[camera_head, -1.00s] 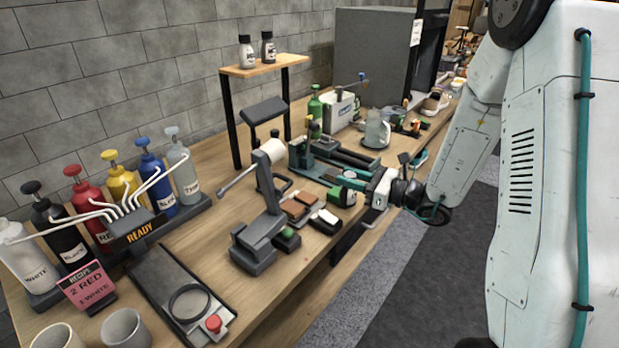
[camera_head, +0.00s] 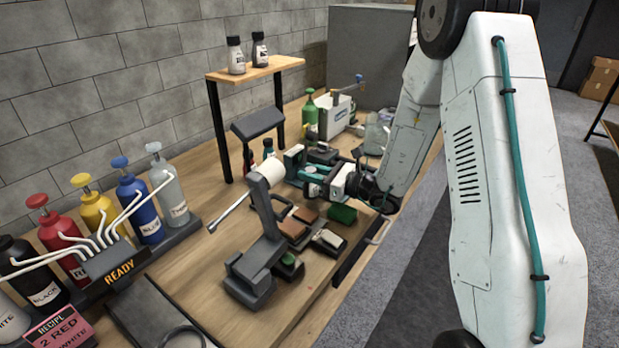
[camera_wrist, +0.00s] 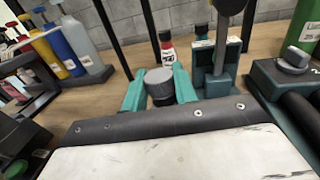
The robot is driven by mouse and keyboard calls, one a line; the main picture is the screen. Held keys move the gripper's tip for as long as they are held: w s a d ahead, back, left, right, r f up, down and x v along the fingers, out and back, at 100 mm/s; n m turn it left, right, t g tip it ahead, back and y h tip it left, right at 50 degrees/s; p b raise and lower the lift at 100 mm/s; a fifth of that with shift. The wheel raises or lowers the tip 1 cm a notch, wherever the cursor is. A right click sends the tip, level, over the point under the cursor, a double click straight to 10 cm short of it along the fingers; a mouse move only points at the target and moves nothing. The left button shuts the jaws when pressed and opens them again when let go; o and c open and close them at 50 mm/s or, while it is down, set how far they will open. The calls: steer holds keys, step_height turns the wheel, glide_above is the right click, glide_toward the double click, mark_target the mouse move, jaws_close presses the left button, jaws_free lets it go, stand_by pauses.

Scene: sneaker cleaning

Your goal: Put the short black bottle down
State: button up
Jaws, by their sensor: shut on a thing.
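My gripper (camera_wrist: 159,88) is shut on the short black bottle (camera_wrist: 160,84), whose round grey-black top shows between the two teal fingers in the wrist view. Its lower part is hidden by the gripper body, so I cannot tell whether its base touches the table. In the head view my gripper (camera_head: 309,178) is over the middle of the wooden table (camera_head: 222,207), behind the brushes and blocks. The bottle is not clear there.
A red bottle with a white label (camera_wrist: 167,50) stands just beyond my gripper. A teal stand (camera_wrist: 216,62) is close on the right, with a dark green device (camera_wrist: 290,78) beside it.

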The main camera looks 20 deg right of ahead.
steer(key=shift+s+d+f, duration=0.15)
steer(key=shift+s+f, duration=0.1)
steer(key=shift+f, duration=0.85)
steer(key=shift+f, duration=0.15)
steer(key=o, duration=1)
